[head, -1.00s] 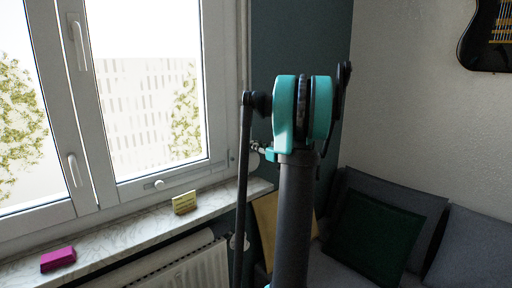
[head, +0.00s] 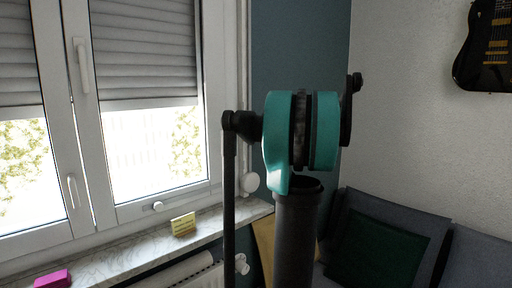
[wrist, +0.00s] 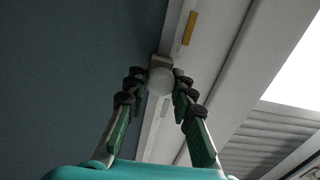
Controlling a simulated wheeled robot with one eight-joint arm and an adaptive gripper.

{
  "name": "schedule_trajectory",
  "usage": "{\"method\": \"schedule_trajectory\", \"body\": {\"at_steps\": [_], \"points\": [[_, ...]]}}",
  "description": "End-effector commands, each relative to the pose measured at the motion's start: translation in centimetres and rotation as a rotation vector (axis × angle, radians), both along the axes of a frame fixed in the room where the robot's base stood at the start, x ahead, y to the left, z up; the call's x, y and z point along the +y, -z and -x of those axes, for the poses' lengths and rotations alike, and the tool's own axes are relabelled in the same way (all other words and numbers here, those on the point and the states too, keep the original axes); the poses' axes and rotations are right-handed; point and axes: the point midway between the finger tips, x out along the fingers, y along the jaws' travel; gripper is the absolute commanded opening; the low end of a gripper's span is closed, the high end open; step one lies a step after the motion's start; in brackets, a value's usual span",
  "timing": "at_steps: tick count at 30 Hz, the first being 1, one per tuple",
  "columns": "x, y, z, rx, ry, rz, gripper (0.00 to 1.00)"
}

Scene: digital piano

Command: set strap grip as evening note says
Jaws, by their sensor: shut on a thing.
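My gripper (wrist: 160,80) shows in the wrist view, its dark green fingers closed on a pale rounded grip (wrist: 160,81). The grip sits at a narrow light rail or strap beside the blue wall, with a yellow mark (wrist: 190,28) along that strip. In the head view my arm hides my gripper. The roller shutter (head: 145,50) covers about the upper half of the window, with bright glass below. A yellow note (head: 183,224) stands on the sill; its writing is too small to read.
The marble sill (head: 130,246) also bears a pink block (head: 52,279). A radiator (head: 180,272) is below it. A white round fitting (head: 250,182) is on the wall right of the window. A sofa with a green cushion (head: 375,250) stands right, below a wall-hung guitar (head: 485,50).

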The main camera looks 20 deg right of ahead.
Motion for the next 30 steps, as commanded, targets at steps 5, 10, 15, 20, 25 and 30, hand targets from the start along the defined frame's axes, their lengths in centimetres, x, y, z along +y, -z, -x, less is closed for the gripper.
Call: {"method": "schedule_trajectory", "body": {"at_steps": [5,10,15,20,25,30], "points": [[0.0,-4.5,0.0,-0.001,0.000,-0.001,0.00],[0.0,-7.0,0.0,-0.001,0.000,-0.001,0.00],[0.0,-8.1,0.0,-0.001,0.000,-0.001,0.00],[0.0,-8.4,0.0,-0.002,0.001,-0.003,0.00],[-0.1,-8.5,0.0,-0.003,0.001,-0.004,0.00],[-0.1,-8.5,-0.1,-0.003,0.001,-0.003,0.37]]}}
